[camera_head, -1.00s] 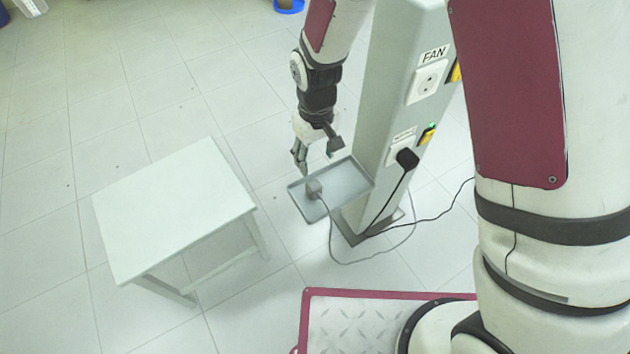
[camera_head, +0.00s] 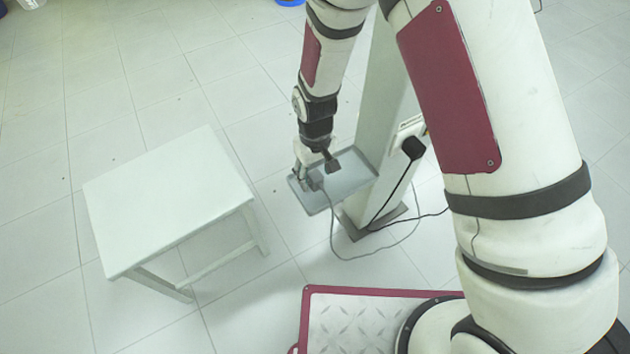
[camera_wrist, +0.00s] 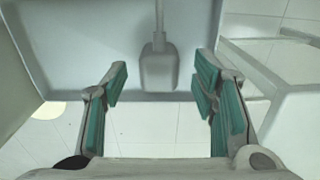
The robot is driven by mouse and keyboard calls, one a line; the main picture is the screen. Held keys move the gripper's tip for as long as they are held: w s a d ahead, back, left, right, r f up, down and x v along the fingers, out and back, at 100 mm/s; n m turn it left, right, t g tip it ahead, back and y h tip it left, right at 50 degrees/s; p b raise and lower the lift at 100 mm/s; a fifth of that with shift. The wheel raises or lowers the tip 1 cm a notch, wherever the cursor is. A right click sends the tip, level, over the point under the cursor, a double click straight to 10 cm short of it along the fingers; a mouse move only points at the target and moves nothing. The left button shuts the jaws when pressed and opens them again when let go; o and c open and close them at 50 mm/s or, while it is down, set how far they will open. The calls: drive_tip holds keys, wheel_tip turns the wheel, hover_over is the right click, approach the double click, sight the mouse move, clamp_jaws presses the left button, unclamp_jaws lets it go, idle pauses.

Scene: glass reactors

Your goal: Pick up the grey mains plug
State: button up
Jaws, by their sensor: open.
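The grey mains plug (camera_wrist: 159,70) lies on the grey tray (camera_wrist: 95,50), its cord running away toward the top of the wrist view. In the head view the plug (camera_head: 315,181) is at the left part of the tray (camera_head: 348,181), partly hidden by my gripper. My gripper (camera_wrist: 160,92) is open, with one teal-padded finger on each side of the plug in the wrist view and clear gaps between. In the head view my gripper (camera_head: 305,182) is low at the tray's left end. I cannot tell whether its fingertips touch the tray.
The tray is fixed beside a grey post (camera_head: 378,150). A black plug (camera_head: 413,148) sits in a socket on the post, its cord hanging to the floor. A white stool (camera_head: 165,200) stands to the left, with open floor between.

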sight(315, 175)
wheel_tip(315, 175, down, 3)
drive_tip(key=shift+f+b, duration=0.1)
drive_tip(key=shift+b, duration=0.35)
clamp_jaws()
drive_tip(key=shift+r, duration=0.2)
drive_tip(key=shift+r+p, duration=0.35)
drive_tip(key=shift+r, duration=0.1)
wheel_tip(315, 175, up, 3)
drive_tip(key=shift+s+f+p, duration=0.1)
drive_tip(key=shift+s+p, duration=0.05)
drive_tip(key=shift+p, duration=0.6)
drive_tip(key=s+d+r+p, duration=0.1)
drive_tip(key=s+d+p, duration=0.1)
drive_tip(key=s, duration=0.6)
drive_tip(key=s+d+r+p, duration=0.1)
drive_tip(key=s+d+p, duration=0.2)
drive_tip(key=s, duration=0.6)
drive_tip(key=shift+s+d+r, duration=0.15)
drive_tip(key=shift+d+r, duration=0.15)
drive_tip(key=shift+d, duration=0.3)
